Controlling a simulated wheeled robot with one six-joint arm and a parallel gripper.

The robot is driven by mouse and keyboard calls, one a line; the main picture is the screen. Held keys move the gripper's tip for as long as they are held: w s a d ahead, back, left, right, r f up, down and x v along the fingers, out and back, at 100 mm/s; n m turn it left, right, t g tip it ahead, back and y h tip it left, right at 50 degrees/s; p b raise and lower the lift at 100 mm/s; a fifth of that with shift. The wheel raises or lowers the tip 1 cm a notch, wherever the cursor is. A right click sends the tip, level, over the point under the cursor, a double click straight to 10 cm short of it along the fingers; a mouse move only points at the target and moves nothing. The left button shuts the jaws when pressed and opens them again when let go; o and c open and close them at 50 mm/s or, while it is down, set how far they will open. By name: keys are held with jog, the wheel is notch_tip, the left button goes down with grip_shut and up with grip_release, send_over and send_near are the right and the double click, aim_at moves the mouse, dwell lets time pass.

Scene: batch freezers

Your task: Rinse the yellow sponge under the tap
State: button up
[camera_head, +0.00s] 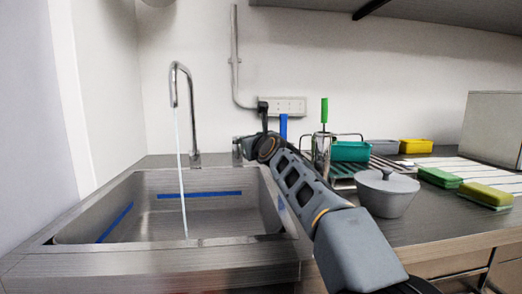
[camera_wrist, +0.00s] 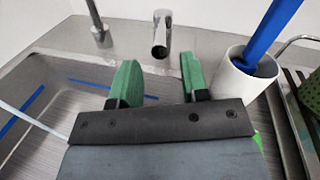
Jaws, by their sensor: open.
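The yellow sponge (camera_head: 486,194) lies on the counter at the far right, with a green underside. The tap (camera_head: 188,110) is a tall curved metal spout at the back of the sink, and a thin stream of water (camera_head: 179,165) runs from it into the sink (camera_head: 150,245). My gripper (camera_wrist: 158,82) is open and empty, with its green fingers apart. In the wrist view a short metal fitting (camera_wrist: 161,38) stands just beyond the gap between the fingers; I cannot tell whether they touch it. My arm hides the sink's right edge in the head view.
A green sponge (camera_head: 440,177) lies beside the yellow one. A grey lidded pot (camera_head: 386,195), teal tub (camera_head: 351,152) and yellow tub (camera_head: 416,146) stand to the right. A white cup (camera_wrist: 247,88) with a blue-handled tool is close right of my fingers.

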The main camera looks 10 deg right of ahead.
jog(key=v, duration=0.8)
jog(key=shift+s, duration=0.35)
